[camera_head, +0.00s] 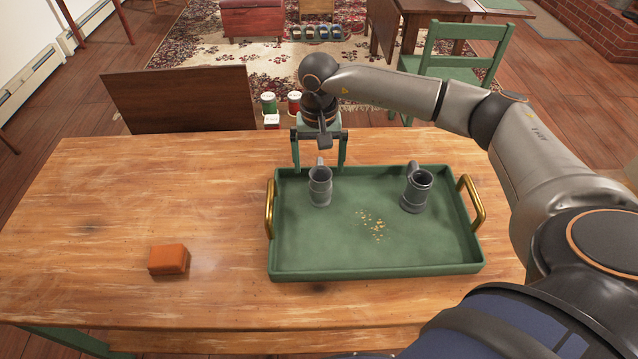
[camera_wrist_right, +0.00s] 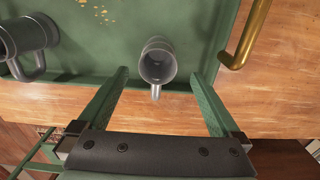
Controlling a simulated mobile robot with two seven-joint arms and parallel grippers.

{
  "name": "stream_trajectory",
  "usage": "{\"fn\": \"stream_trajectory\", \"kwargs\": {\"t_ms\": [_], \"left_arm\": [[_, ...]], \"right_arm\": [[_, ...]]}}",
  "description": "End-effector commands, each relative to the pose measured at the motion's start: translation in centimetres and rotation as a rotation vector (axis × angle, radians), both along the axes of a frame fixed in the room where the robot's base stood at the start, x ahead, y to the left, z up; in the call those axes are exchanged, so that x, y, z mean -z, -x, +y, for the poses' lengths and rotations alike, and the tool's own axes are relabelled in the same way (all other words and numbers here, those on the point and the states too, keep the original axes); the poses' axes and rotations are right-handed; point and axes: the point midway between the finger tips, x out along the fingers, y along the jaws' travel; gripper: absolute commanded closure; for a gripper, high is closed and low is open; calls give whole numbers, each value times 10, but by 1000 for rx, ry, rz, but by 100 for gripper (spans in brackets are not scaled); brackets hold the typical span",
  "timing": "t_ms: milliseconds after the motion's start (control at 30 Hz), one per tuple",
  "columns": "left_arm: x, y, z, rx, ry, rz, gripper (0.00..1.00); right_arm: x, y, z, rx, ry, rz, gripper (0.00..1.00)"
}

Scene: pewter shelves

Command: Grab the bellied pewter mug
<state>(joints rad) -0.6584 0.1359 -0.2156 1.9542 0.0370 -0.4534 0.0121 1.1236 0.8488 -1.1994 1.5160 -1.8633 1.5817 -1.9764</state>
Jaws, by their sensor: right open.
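Two grey pewter mugs stand upright on a green tray (camera_head: 345,255). The left mug (camera_head: 320,188) has a rounded body and seems the bellied one; its handle points to the far side. The right mug (camera_head: 417,192) looks straighter-sided and banded. My right gripper (camera_head: 320,160) is open and empty at the tray's far edge, just behind the left mug. In the right wrist view the spread fingers (camera_wrist_right: 160,77) point at this mug (camera_wrist_right: 158,61), its handle between them, with no visible contact. The other mug (camera_wrist_right: 25,38) is at that view's left edge. My left gripper is out of view.
An orange block (camera_head: 169,259) lies on the wooden table (camera_head: 130,200) left of the tray. The table's left half is mostly clear. Chairs stand beyond the far edge.

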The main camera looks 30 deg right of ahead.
Motion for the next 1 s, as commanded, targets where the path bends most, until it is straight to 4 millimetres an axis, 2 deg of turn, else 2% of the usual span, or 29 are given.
{"fn": "stream_trajectory", "kwargs": {"t_ms": [233, 500, 800, 1000], "left_arm": [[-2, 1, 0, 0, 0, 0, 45], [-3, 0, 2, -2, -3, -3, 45], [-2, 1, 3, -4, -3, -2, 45], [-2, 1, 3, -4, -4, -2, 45]], "right_arm": [[21, 3, 0, -1, -1, 3, 0], [58, 6, -1, 0, -2, 2, 0], [63, 5, -1, 0, -2, 0, 0], [63, 5, -1, 0, -2, 0, 22]]}}
